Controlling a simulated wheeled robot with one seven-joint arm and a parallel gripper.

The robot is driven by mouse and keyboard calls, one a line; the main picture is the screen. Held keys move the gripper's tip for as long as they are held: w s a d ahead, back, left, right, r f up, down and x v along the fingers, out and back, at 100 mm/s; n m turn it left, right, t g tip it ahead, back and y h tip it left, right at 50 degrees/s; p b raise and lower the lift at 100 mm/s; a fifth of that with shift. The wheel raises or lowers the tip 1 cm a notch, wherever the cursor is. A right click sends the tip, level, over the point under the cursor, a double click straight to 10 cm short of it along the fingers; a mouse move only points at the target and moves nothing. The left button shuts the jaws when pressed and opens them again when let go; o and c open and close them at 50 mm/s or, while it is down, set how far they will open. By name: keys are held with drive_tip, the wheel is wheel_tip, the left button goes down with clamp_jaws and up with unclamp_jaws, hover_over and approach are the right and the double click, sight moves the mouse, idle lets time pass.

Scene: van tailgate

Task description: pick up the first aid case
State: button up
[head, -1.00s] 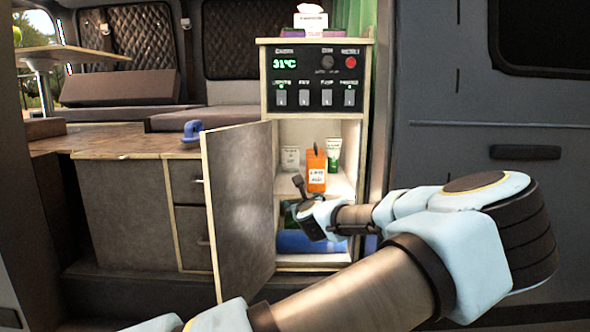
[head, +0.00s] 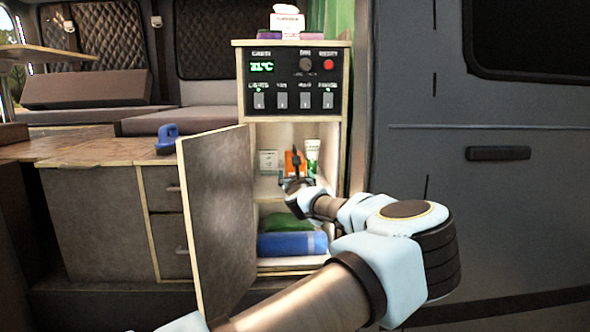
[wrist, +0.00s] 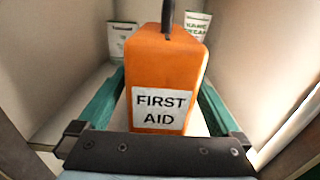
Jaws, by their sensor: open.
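The first aid case (wrist: 162,75) is an orange box with a white "FIRST AID" label and a dark handle on top. It stands upright on the upper shelf of the open cabinet, and shows partly in the head view (head: 290,163), where my arm hides its lower part. My gripper (wrist: 160,100) is open, with one green finger on each side of the case in the wrist view. Whether the fingers touch its sides I cannot tell. In the head view my gripper (head: 295,182) is at the shelf opening, in front of the case.
A white container (head: 268,161) and a white-and-green tube (head: 312,155) stand behind the case at left and right. The cabinet door (head: 217,220) hangs open at left. A blue roll (head: 291,244) and a green item (head: 285,224) lie on the lower shelf. Side walls are close.

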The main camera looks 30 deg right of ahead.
drive_tip(key=shift+x, duration=1.2)
clamp_jaws()
